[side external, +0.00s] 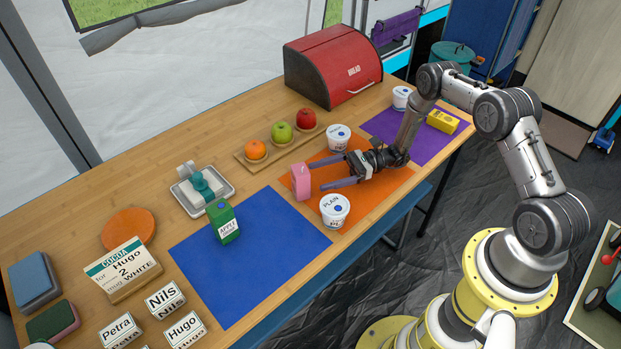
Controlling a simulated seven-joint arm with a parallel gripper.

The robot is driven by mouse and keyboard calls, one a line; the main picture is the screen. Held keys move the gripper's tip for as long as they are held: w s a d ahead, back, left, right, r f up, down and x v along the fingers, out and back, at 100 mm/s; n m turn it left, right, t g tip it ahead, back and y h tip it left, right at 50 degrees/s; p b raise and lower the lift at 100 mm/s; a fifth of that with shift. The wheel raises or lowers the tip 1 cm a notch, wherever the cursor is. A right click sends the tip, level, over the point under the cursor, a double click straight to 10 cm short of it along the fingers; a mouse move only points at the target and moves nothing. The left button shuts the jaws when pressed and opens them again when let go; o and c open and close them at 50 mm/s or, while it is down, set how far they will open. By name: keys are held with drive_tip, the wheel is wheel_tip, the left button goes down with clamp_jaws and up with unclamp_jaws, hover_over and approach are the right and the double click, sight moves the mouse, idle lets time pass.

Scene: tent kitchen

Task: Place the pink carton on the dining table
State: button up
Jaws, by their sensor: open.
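The pink carton (301,181) stands upright at the left edge of the orange mat (372,203), on the wooden dining table (100,203). My gripper (331,177) reaches in low from the right, with its fingers spread and pointing left at the carton. The fingertips are close to the carton's right side. From this view I cannot tell whether they touch it or sit on either side of it.
White tubs (335,209) (339,137) stand in front of and behind my gripper. A green apple carton (222,221) stands on the blue mat (275,245), which is otherwise clear. A fruit board (272,148) and red bread box (331,66) are behind. A yellow carton (442,122) lies on the purple mat.

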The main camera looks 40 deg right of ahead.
drive_tip(key=v, duration=0.7)
drive_tip(key=shift+d, duration=0.1)
drive_tip(key=s+a+r+n+g+h, duration=0.2)
drive_tip(key=s+a+r+n+g, duration=0.15)
drive_tip(key=r, duration=0.35)
drive_tip(key=s+a+r+n+g+h, duration=0.2)
drive_tip(key=r+n+h, duration=0.1)
drive_tip(key=r+n, duration=0.3)
drive_tip(key=s+a+r+n+g+h, duration=0.2)
drive_tip(key=s+r+n+g, duration=0.1)
drive_tip(key=r, duration=0.6)
drive_tip(key=s+d+r+n+t+h, duration=0.1)
drive_tip(key=s+r+n+t+h, duration=0.2)
drive_tip(key=s, duration=0.6)
drive_tip(key=s+d+r+n+t+h, duration=0.1)
drive_tip(key=s+r+n+t+h, duration=0.3)
drive_tip(key=s, duration=0.6)
wheel_tip(320, 180, up, 3)
drive_tip(key=n+h, duration=0.2)
drive_tip(key=n, duration=0.1)
drive_tip(key=shift+d+h, duration=0.3)
drive_tip(key=shift+d, duration=0.1)
